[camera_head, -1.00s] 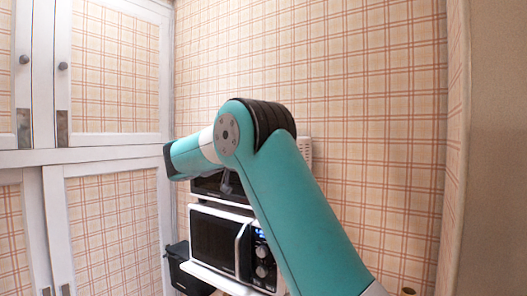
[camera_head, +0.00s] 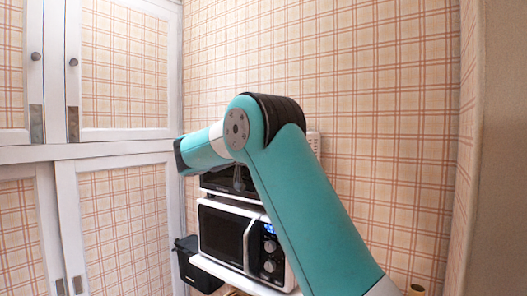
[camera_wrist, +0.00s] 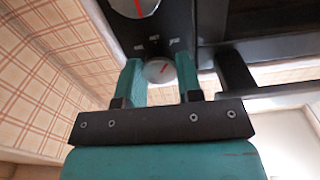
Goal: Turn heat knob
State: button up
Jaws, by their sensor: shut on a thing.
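In the wrist view, a round silver knob (camera_wrist: 159,71) with a red pointer mark sits on a black panel (camera_wrist: 176,22). My gripper (camera_wrist: 160,75) has its two teal fingers on either side of this knob, shut on it. A second, larger knob (camera_wrist: 133,5) with a red mark is partly cut off at the top edge. In the head view, my arm hides the gripper and the knob it holds. I cannot tell there which appliance the held knob belongs to.
A microwave (camera_head: 222,232) with two knobs (camera_head: 269,256) stands on a white shelf, below a dark oven (camera_head: 222,182). A black bin-like container (camera_head: 194,264) is to its left. White cabinets (camera_head: 117,146) fill the left side. A plaid wall (camera_head: 380,110) is behind.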

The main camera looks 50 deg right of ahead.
jog(key=shift+r+n+p, duration=0.15)
jog(key=shift+n+p, duration=3.85)
jog(key=shift+n, duration=3.8)
jog(key=o, duration=0.6)
jog(key=shift+w, duration=0.1)
jog(key=shift+o, duration=0.2)
